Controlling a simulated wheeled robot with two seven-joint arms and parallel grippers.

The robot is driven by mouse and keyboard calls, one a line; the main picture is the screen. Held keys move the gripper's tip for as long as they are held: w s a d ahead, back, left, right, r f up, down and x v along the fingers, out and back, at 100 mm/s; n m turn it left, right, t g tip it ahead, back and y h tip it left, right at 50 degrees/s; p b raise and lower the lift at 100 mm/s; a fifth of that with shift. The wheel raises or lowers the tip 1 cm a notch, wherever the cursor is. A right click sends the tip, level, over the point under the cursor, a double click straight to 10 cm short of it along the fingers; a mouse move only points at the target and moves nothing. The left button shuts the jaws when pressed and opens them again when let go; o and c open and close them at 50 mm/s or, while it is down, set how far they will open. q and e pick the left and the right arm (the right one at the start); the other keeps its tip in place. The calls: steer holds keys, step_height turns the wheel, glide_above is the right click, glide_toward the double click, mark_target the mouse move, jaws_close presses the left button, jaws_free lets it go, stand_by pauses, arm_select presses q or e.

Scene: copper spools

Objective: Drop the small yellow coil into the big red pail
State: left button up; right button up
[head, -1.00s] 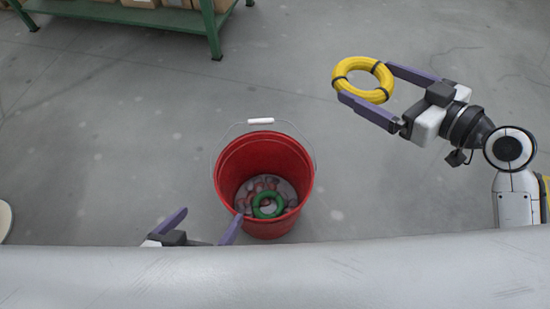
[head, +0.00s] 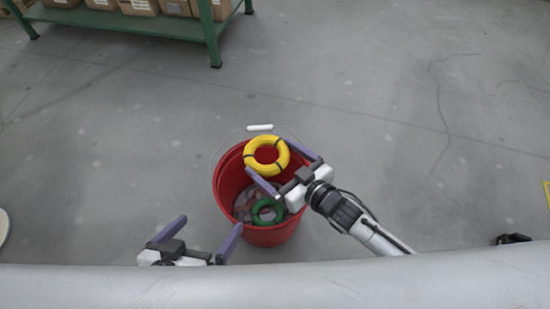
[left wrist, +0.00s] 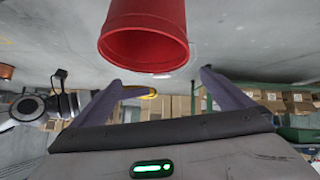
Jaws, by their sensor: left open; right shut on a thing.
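The small yellow coil (head: 266,155), a ring with dark bands, is held in my right gripper (head: 282,168) above the far part of the red pail's mouth in the head view. The right gripper is shut on it. The big red pail (head: 226,187) stands on the floor with its white-gripped handle at the far side. My left gripper (head: 203,234) is open and empty, to the left of the pail's near side.
A green coil (head: 267,211) lies inside the pail on top of some reddish and grey pieces. A green shelf (head: 150,24) with cardboard boxes stands at the upper left. A silvery bar or edge (head: 280,285) crosses the near side. The floor around the pail is clear.

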arm_select(q)
steer(key=d+f+b, duration=0.1)
steer(key=b, duration=0.1)
steer(key=w+d+f+m+g+b, duration=0.1)
steer(key=d+f+g+h+b, duration=0.1)
steer(key=f+b, duration=0.1)
steer(key=shift+w+d+m+b, duration=0.15)
steer(key=shift+w+m+b, duration=0.15)
steer(key=shift+m, duration=0.1)
arm_select(e)
step_height(320, 180, down, 6)
steer(key=shift+a+r, duration=0.1)
steer(key=o, duration=0.9)
steer(key=shift+s, duration=0.1)
arm_select(q)
steer(key=a+r+p, duration=0.1)
steer(key=p, duration=0.1)
steer(key=a+r+n+t+p, duration=0.1)
steer(key=shift+s+r+y+p, duration=0.2)
steer(key=shift+s+y+p, duration=0.1)
steer(key=shift+s+p, duration=0.1)
arm_select(e)
steer(key=v, duration=1)
